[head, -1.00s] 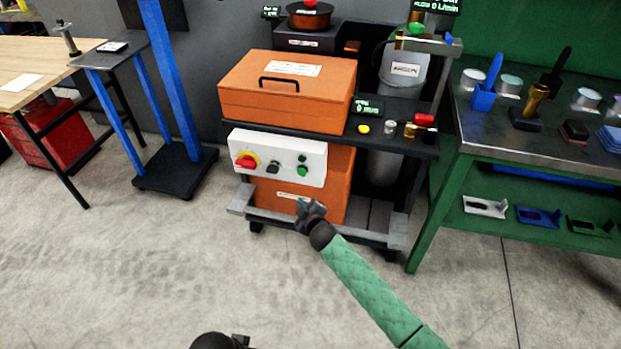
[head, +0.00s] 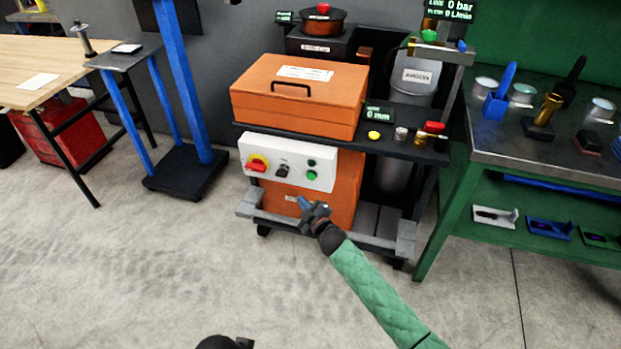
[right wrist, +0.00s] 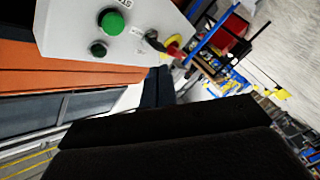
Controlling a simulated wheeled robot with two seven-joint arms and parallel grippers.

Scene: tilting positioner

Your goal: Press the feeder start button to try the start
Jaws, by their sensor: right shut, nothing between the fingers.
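The white control panel (head: 290,166) is on the front of the orange cart unit. Its green button (head: 311,175) is at the right, below a small dark green round part (head: 312,162). In the right wrist view the green button (right wrist: 111,21) is at the upper left, with the small dark green part (right wrist: 98,50) beside it. My right gripper (head: 305,204) is shut and empty, just below the panel in the picture and apart from the button. Its dark fingers (right wrist: 170,135) fill the lower wrist view. A dark part at the head view's bottom edge may be my left gripper (head: 226,342).
The panel also carries a red rotary switch on yellow (head: 257,164) and a black knob (head: 283,171). An orange lidded box (head: 298,100) sits above it. A green workbench (head: 450,205) stands right. Floor in front is clear.

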